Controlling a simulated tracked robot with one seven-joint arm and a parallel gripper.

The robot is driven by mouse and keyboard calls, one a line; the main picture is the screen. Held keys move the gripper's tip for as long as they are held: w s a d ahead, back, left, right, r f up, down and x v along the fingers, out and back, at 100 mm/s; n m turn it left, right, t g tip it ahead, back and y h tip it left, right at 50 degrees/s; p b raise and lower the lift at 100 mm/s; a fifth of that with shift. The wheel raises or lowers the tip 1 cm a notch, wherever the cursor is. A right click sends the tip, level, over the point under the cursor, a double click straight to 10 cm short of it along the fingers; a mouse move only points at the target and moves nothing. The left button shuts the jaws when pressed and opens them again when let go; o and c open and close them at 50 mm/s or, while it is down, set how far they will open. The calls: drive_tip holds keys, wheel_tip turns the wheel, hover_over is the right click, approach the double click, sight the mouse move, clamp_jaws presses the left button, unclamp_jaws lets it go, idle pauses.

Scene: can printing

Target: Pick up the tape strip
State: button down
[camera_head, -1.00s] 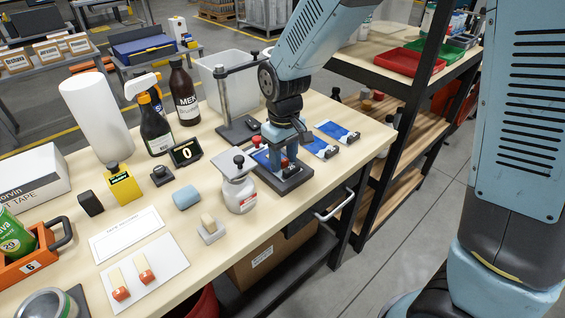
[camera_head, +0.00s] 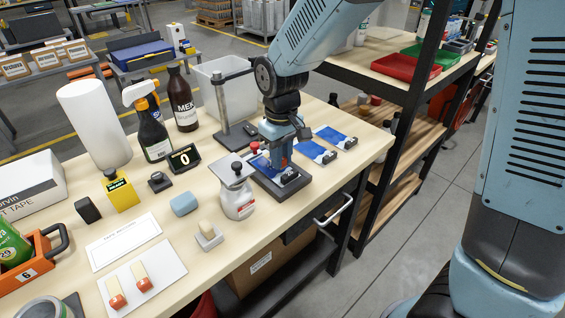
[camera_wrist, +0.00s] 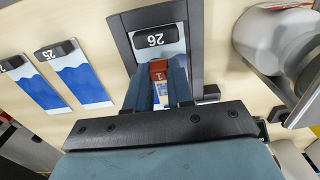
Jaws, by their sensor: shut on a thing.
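My gripper (camera_head: 283,163) is over the dark holder (camera_head: 262,181) at the right of the bench, with its fingers pointing down. In the wrist view, its two blue-grey fingers (camera_wrist: 159,80) are shut on a small red tab (camera_wrist: 159,70) with a pale mark. This looks like the red end of a tape strip; a pale piece with yellow shows below it. Behind it lies a panel marked 26 (camera_wrist: 156,38) in the holder. Whether the strip touches the panel I cannot tell. Two more strips with orange-red ends (camera_head: 143,285) lie on a white card (camera_head: 168,262).
A white squat container (camera_head: 238,198) stands just left of the holder, and a dark post stand (camera_head: 224,100) behind it. Two blue-and-white panels (camera_head: 317,150) lie to the right. A scale display (camera_head: 184,157), bottles and a paper roll (camera_head: 93,125) stand farther left.

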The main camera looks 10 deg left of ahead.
drive_tip(key=s+d+r, duration=0.2)
drive_tip(key=s+r, duration=0.3)
drive_tip(key=s, duration=0.1)
drive_tip(key=s+d+r, duration=0.3)
drive_tip(key=s+r, duration=0.3)
drive_tip(key=s, duration=0.1)
drive_tip(key=shift+d+r, duration=0.3)
drive_tip(key=shift+r, duration=2.6)
